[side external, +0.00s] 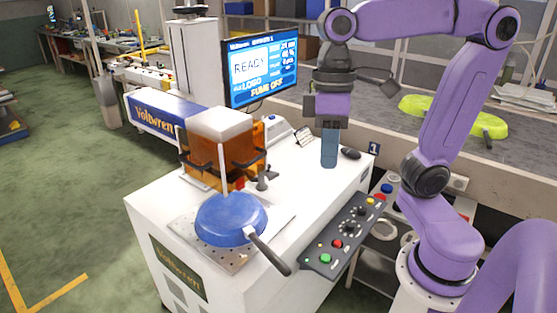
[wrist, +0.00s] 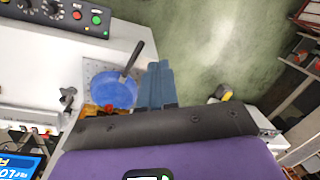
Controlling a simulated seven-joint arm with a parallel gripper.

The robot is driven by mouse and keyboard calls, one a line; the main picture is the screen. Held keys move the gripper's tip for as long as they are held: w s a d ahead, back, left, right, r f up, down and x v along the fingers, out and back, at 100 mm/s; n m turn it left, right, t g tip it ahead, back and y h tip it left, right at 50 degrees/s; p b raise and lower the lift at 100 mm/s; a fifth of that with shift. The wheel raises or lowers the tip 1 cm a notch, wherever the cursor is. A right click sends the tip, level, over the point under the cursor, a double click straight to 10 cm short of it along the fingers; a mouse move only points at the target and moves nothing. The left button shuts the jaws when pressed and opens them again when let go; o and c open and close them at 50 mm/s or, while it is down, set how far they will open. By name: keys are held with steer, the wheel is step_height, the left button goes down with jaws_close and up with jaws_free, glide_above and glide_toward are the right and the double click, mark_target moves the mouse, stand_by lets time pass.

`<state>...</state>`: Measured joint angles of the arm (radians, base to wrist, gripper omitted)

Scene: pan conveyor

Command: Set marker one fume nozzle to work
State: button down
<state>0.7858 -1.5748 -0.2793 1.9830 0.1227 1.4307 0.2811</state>
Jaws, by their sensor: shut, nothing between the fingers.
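The marker one machine is a white cabinet (side external: 225,275) with an orange-windowed enclosure (side external: 208,160) and a "1" sign at its far right corner. A small black jointed fitting (side external: 263,180) stands beside the enclosure; it also shows in the wrist view (wrist: 67,97). I cannot tell for certain that it is the fume nozzle. The screen (side external: 262,68) reads READY, LOGO and FUME OFF. My gripper (side external: 329,165) is shut and empty, pointing down above the right part of the white top, apart from the fitting. Its fingers (wrist: 158,68) also show in the wrist view.
A control panel (side external: 322,258) with buttons and knobs runs along the right edge.

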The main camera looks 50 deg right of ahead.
steer(key=w+d+m+y, duration=0.1)
steer(key=w+d+m, duration=0.3)
steer(key=w+m, duration=0.25)
steer(key=w+d+r+m+y, duration=0.1)
steer(key=w+d+m+y, duration=0.15)
steer(key=w+m, duration=0.4)
steer(key=w+d+m, duration=0.4)
steer(key=w, duration=0.5)
steer(key=w+d+f+m+t+y, duration=0.1)
steer(key=w+d+f+m+t, duration=0.15)
steer(key=d+m, duration=0.8)
steer(key=w+d+f+m+t+y, duration=0.1)
steer(key=w+d+m+t, duration=0.25)
steer(key=d, duration=1.35)
step_height(320, 180, down, 18)
steer(key=shift+d, duration=0.25)
